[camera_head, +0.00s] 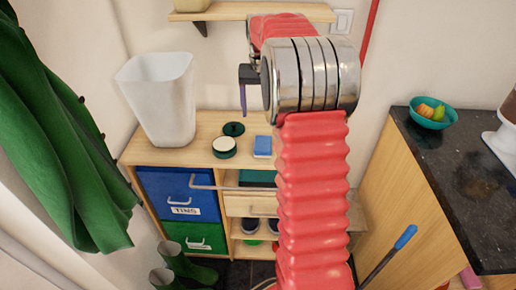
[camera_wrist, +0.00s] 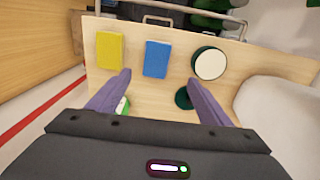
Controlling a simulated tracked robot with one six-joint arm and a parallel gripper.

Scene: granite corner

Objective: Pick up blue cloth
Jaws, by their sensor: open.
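The blue cloth (camera_head: 262,146) is a small flat folded rectangle on the wooden top of the shelf unit. In the wrist view the blue cloth (camera_wrist: 157,59) lies near the upper middle, just beyond and between the fingertips. My gripper (camera_wrist: 159,78) is open and empty, its two purple fingers spread apart. In the head view my gripper (camera_head: 243,100) hangs above the shelf top, to the left of the cloth and clear of it. My red arm hides part of the shelf top to the right of the cloth.
A yellow cloth (camera_wrist: 110,50) and an open round tin (camera_wrist: 210,63) flank the blue cloth. A dark green lid (camera_head: 234,129) lies by the tin. A white bin (camera_head: 162,98) stands left. A wall shelf (camera_head: 255,12) is above.

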